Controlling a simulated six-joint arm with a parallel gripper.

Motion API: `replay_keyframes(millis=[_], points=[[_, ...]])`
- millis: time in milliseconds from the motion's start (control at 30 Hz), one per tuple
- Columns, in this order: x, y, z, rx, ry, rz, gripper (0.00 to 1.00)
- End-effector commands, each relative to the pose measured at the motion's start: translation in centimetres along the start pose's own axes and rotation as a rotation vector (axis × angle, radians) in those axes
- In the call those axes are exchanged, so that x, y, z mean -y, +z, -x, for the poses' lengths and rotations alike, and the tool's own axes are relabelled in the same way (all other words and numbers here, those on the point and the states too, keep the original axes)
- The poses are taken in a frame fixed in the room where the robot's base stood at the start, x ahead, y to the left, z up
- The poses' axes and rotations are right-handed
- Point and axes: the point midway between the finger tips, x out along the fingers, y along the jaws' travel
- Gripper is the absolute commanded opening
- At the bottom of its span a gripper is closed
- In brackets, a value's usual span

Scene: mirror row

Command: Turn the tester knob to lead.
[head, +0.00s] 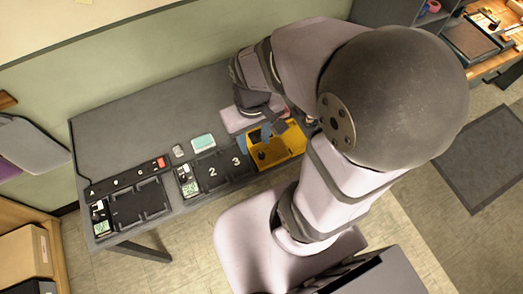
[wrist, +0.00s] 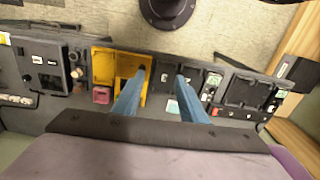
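My gripper (wrist: 161,76) is open and empty. Its two blue fingers stand apart over the bench in the wrist view, beside the yellow bin. In the head view, my gripper (head: 262,134) is partly hidden by my arm, at the yellow bin's left side. A dark unit (wrist: 48,75) with small white labels sits at the left of the wrist view, with small round parts on its right side. It may be the tester; the labels are too small to read. I cannot tell which part is the knob or where it points. My arm hides that bench area in the head view.
The yellow bin (head: 292,139) stands at the bench's front edge; a pink block (wrist: 101,95) lies by it. The bench's back left is clear.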

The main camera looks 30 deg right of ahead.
Motion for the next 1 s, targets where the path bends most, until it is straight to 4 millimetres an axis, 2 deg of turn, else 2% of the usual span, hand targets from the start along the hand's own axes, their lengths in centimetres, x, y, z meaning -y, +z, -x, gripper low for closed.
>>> replay_keyframes(millis=[33, 267, 633, 1000], points=[[0.0, -0.3, -1.2, 0.000, -0.001, 0.014, 0.39], [-0.4, -1.8, -3.1, 0.001, -0.002, 0.081, 0.39], [-1.8, -4.9, -7.6, -0.002, -0.001, 0.249, 0.39], [-3.4, -6.7, -11.4, -0.001, -0.001, 0.439, 0.39]])
